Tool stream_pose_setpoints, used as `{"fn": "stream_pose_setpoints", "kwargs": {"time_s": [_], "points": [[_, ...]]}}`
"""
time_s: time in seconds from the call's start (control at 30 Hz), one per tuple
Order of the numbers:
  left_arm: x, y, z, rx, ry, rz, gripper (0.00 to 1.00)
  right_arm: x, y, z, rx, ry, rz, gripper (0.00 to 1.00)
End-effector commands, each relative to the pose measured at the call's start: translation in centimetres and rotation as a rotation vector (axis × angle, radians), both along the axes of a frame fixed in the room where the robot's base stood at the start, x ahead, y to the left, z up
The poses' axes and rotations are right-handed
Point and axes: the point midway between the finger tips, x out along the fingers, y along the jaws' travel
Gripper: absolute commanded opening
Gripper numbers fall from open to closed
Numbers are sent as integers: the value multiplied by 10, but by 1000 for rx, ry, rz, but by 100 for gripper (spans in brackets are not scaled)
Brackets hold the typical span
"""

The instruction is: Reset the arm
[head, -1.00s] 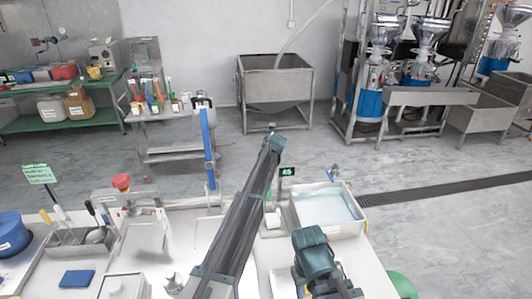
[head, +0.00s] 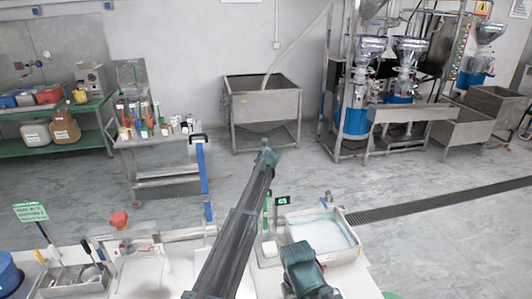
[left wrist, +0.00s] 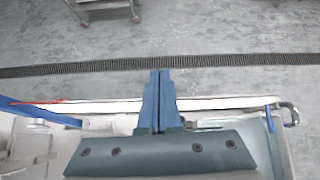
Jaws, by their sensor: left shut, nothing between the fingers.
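My left gripper (left wrist: 160,80) shows in the left wrist view with its two blue fingers together and nothing between them. It points out over the white edge of the counter (left wrist: 215,103) toward the grey floor. In the head view a long dark arm link of mine rises from the bottom to a teal joint in the middle, and another teal joint of mine shows lower right. No fingers can be made out in the head view, and my right gripper is not seen.
A water-filled sink (head: 322,233) is right of my arm, beside a small green display (head: 282,201). A tool tray (head: 72,278), a red button (head: 118,220) and a blue post (head: 204,178) are left. A steel hopper (head: 263,104), a cart (head: 165,160) and grinders (head: 357,95) stand beyond open floor.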

Motion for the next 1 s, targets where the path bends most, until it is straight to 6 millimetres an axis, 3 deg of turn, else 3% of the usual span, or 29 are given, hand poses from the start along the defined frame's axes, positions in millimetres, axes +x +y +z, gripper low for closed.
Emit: {"fn": "stream_pose_setpoints", "kwargs": {"time_s": [0.17,0.43,0.7,0.8,1.0], "points": [[-75,26,-15,-251,14,261,0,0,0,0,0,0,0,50],[-229,64,-45,-762,30,936,0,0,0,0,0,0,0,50],[-382,79,-65,-1121,-8,1678,0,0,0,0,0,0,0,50],[-427,79,-69,-1194,-36,1918,0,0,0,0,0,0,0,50],[-498,78,-74,-1262,-106,2299,0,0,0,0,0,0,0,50]]}}
